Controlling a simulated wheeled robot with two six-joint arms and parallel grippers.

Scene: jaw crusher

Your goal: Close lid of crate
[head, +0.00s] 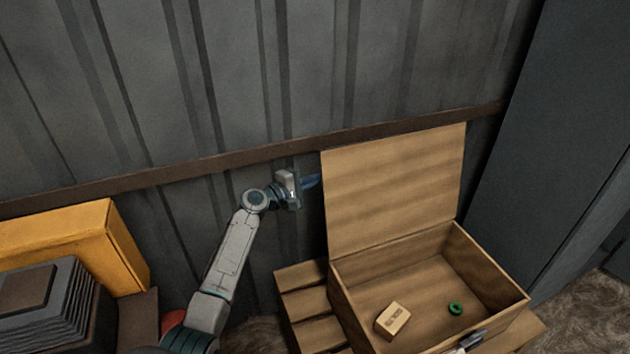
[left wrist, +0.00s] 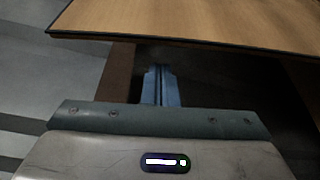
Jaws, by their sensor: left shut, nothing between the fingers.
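The wooden crate (head: 436,348) stands at the lower right of the head view. Its lid (head: 395,190) is open and stands up along the crate's back edge. My left gripper (head: 312,182) is shut and empty, at the left edge of the lid near its upper part. In the left wrist view, the shut blue fingers (left wrist: 161,86) point toward the dark space below the edge of a wooden panel (left wrist: 200,20), which looks like the lid. I cannot tell whether they touch it. A gripper part (head: 472,340), probably my right one, shows at the crate's front edge; its jaws are unclear.
Inside the crate lie a small tan box (head: 393,318) and a green ring (head: 455,309). The crate rests on a slatted wooden pallet (head: 305,303). A corrugated metal wall (head: 300,70) with a brown rail (head: 230,160) is behind. A yellow box (head: 60,240) stands at left.

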